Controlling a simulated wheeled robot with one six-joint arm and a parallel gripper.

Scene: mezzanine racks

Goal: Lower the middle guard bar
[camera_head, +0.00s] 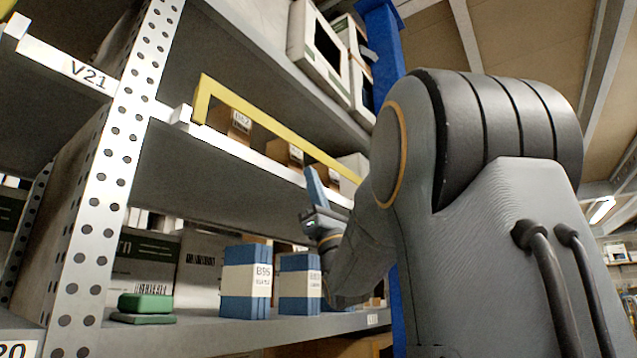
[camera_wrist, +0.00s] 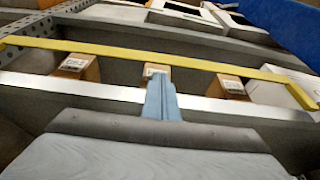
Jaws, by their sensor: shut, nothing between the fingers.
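The yellow guard bar (camera_head: 268,128) runs along the front of the middle shelf, standing raised above the white shelf edge on its bent left end leg. In the wrist view the bar (camera_wrist: 190,62) crosses the whole picture, and its right end bends down toward the shelf edge. My gripper (camera_head: 314,172) has blue fingers and is in front of the shelf, below the bar's right part. In the wrist view my gripper (camera_wrist: 159,78) is shut and empty, its tips a little below the bar in the picture. I cannot tell whether they touch it.
Brown boxes (camera_wrist: 77,66) stand on the middle shelf behind the bar. Blue-and-white boxes (camera_head: 246,283) and a green item (camera_head: 146,303) are on the shelf below. A perforated upright (camera_head: 113,170) stands left, a blue post (camera_head: 381,40) right.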

